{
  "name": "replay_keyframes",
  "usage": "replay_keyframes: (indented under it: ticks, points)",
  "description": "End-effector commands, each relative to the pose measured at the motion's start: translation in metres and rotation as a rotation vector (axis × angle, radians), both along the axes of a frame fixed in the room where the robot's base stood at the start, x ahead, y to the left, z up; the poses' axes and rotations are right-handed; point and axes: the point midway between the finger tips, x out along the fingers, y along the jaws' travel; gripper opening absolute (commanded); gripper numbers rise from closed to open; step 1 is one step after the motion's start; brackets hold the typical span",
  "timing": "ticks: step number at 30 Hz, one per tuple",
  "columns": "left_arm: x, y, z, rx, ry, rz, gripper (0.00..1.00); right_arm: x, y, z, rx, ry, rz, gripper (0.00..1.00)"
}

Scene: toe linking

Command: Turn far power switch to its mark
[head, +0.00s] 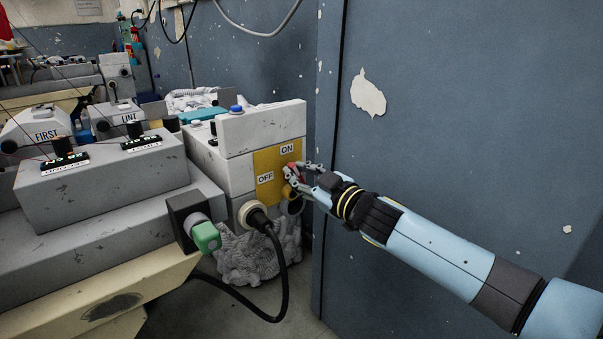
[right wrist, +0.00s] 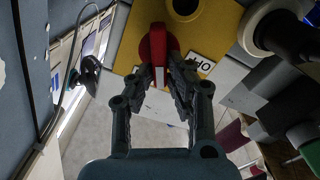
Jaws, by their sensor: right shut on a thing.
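The red power switch (right wrist: 158,45) is a handle on the yellow panel (head: 266,161) on the side of the grey machine. The panel carries an ON label (head: 287,149) and an OFF label (head: 265,178); the OFF label also shows upside down in the right wrist view (right wrist: 200,62). My right gripper (head: 294,175) is at the panel, its two fingers shut on the red handle, one on each side in the wrist view (right wrist: 160,75). In the head view the fingers hide most of the switch, so its exact angle is hard to tell. My left gripper is not seen.
A black plug with a cable (head: 258,217) sits below the panel, and a green knob (head: 206,237) is at lower left. A bag of whitish material (head: 250,262) lies under the machine. The blue wall (head: 440,90) stands close behind my right arm.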

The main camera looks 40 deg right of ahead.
Motion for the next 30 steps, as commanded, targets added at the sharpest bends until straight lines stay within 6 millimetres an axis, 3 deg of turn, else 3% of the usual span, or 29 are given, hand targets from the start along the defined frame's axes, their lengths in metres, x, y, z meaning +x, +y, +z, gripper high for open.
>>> replay_keyframes:
  ticks: [30]
  points:
    - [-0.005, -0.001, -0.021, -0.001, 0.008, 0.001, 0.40, -0.001, 0.009, -0.013, -0.915, -0.072, 0.001, 0.00]
